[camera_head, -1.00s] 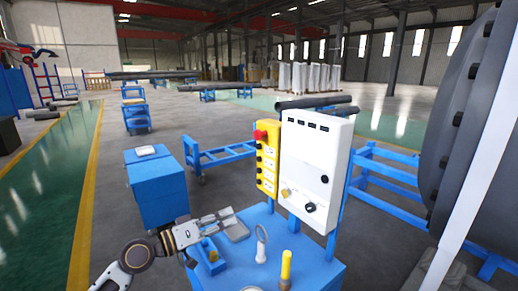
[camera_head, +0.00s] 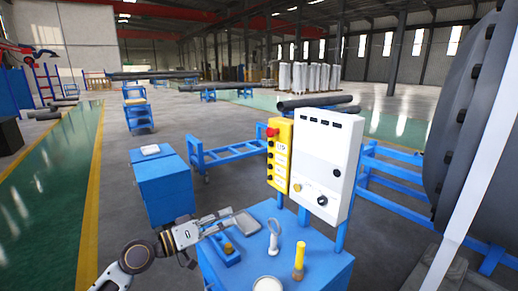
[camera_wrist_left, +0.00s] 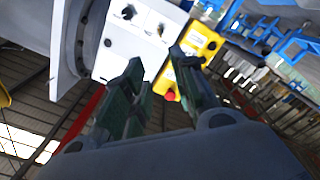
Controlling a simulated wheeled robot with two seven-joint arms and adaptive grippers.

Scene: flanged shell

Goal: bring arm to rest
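My left arm comes in from the lower left in the head view. Its gripper (camera_head: 216,222) is over the left edge of the blue work table (camera_head: 325,262). In the left wrist view the two fingers of the left gripper (camera_wrist_left: 165,92) stand apart with nothing between them. The white control box (camera_wrist_left: 125,38) and the yellow button panel (camera_wrist_left: 198,42) show beyond the fingers, tilted in that view. My right arm and gripper are not in view.
On the table are a grey flat piece (camera_head: 245,224), a blue holder (camera_head: 225,250), a light-handled tool (camera_head: 273,238) and a yellow-topped tool (camera_head: 299,258). A blue cabinet (camera_head: 165,190) stands left. A large flanged shell (camera_head: 465,140) fills the right.

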